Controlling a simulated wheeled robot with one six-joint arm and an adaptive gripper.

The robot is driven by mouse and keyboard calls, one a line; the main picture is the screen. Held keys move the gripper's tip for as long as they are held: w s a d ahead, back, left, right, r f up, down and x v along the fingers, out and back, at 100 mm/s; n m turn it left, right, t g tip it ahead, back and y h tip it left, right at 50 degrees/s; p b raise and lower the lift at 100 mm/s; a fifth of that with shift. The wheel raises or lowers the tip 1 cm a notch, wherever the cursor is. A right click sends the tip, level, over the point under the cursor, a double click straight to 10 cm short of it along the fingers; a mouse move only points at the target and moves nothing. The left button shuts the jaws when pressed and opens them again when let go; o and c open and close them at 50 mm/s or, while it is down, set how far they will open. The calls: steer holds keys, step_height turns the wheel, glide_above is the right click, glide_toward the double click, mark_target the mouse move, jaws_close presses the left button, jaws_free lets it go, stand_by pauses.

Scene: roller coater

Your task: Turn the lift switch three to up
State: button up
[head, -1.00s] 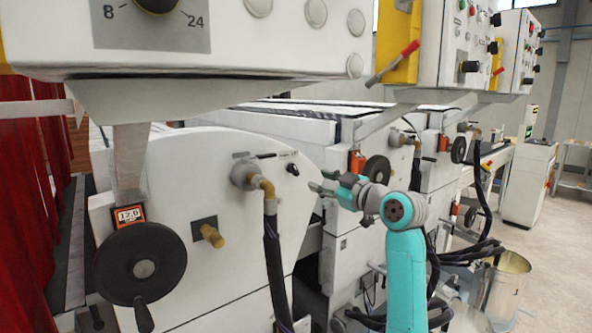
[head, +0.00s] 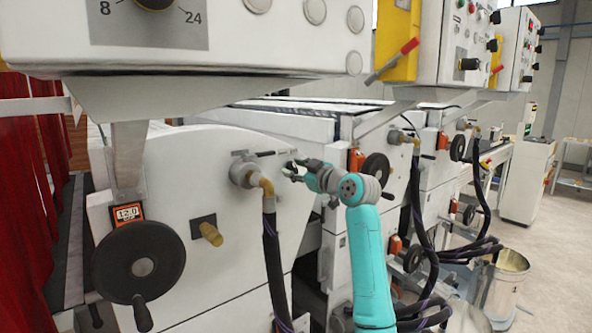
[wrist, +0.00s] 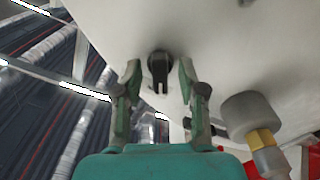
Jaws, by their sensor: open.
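A small black switch knob (wrist: 160,66) sticks out of the white machine side panel. In the wrist view it stands between my two fingertips, with a gap on each side, and its slotted end points down in the picture. My gripper (head: 293,169) is open around the knob and holds nothing. In the head view the fingertips are at the panel and mostly hide the knob. The printed marks above it are too small to read.
A grey pipe fitting with a brass elbow (head: 264,186) and dark hose is just left of my gripper; it also shows in the wrist view (wrist: 262,138). A black handwheel (head: 139,263) is at lower left. Control boxes (head: 452,45) hang above right.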

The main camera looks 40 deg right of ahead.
jaws_close()
